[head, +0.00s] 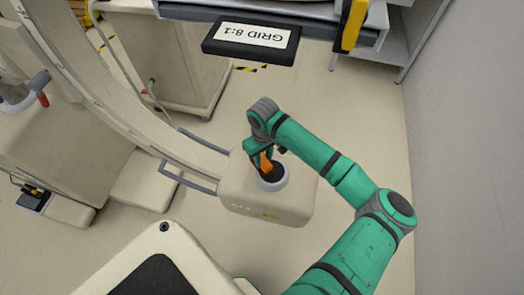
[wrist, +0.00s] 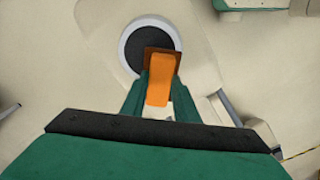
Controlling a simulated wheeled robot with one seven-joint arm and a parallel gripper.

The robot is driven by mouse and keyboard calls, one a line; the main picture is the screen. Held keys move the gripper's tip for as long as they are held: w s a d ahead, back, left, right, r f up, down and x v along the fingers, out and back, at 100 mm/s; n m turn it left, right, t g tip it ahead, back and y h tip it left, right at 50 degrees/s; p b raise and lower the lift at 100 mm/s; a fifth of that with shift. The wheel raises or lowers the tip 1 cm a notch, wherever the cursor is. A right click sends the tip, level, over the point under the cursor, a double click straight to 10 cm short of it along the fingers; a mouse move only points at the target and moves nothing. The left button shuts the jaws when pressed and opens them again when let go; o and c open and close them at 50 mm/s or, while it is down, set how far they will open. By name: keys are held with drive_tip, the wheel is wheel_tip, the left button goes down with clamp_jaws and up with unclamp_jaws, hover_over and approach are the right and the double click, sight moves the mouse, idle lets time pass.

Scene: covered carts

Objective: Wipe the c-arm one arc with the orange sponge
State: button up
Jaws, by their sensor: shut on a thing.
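The C-arm one arc (head: 115,115) is a long cream curve with a grey edge, running from the upper left down to a cream box-shaped head (head: 285,205) at its end. That head has a dark round port (head: 272,174) with a white ring, which also shows in the wrist view (wrist: 135,32). My gripper (head: 262,158) is shut on the orange sponge (head: 265,161). In the wrist view the sponge (wrist: 161,80) sits between my green fingers, its dark brown end overlapping the port. I cannot tell whether the sponge touches the port.
A black plate labelled GRID 8:1 (head: 251,40) juts out at the top. Grey handle rails (head: 186,176) stand beside the arc's lower end. A cream cabinet (head: 170,65) stands at the back left. A grey wall (head: 470,150) bounds the right, with bare floor before it.

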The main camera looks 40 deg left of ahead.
drive_tip(key=shift+a+r, duration=0.1)
drive_tip(key=shift+r, duration=2.5)
